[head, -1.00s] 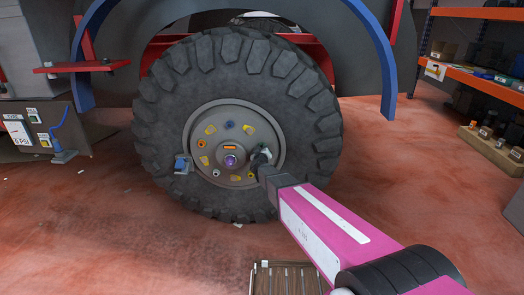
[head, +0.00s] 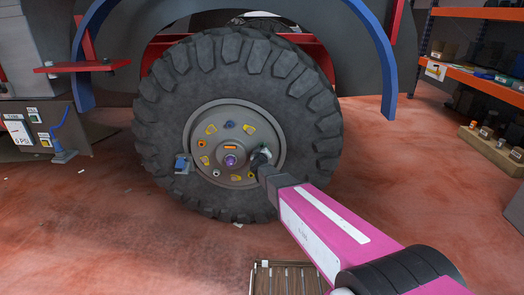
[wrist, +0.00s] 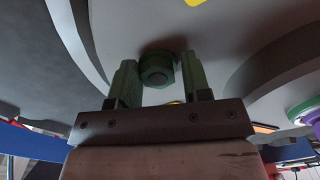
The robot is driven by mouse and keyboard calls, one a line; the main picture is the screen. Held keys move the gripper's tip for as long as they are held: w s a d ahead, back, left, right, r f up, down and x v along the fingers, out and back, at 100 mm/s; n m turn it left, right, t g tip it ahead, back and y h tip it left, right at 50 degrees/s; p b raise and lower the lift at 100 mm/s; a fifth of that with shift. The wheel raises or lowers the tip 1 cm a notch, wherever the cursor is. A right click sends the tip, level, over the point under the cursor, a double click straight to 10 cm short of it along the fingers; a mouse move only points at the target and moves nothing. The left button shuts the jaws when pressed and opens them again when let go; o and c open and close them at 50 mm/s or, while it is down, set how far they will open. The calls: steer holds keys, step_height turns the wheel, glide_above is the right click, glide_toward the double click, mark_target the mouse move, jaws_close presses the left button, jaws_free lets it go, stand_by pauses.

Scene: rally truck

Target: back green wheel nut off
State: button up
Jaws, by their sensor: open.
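The green wheel nut (wrist: 157,70) sits on the grey hub in the wrist view, with a dark round end in its middle. My gripper (wrist: 159,66) is open, with one green finger on each side of the nut. A narrow gap shows between the nut and each finger; I cannot tell if either touches. In the head view my gripper (head: 263,157) is at the right side of the wheel hub (head: 217,174), and the nut is largely hidden by it. The large black tyre (head: 165,115) surrounds the hub.
Several coloured pieces ring the hub, with a purple centre cap (head: 230,161). A blue fender arch (head: 378,45) curves above the tyre. An orange shelf (head: 480,82) stands at right. A slatted crate (head: 286,279) is on the floor below.

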steer(key=shift+w+d+r, duration=0.15)
steer(key=shift+w, duration=0.2)
steer(key=s, duration=1.1)
steer(key=shift+s+a, duration=0.25)
steer(key=shift+a, duration=0.1)
steer(key=s+d+f+m+g, duration=0.3)
steer(key=s+d+f+g, duration=0.1)
steer(key=s+d+g, duration=0.5)
steer(key=s+d+f+m+g, duration=0.3)
steer(key=s+d+g, duration=0.6)
steer(key=s+d, duration=0.5)
steer(key=shift+d+f+m+y, duration=0.3)
steer(key=shift+d+f, duration=0.1)
steer(key=shift+f, duration=0.35)
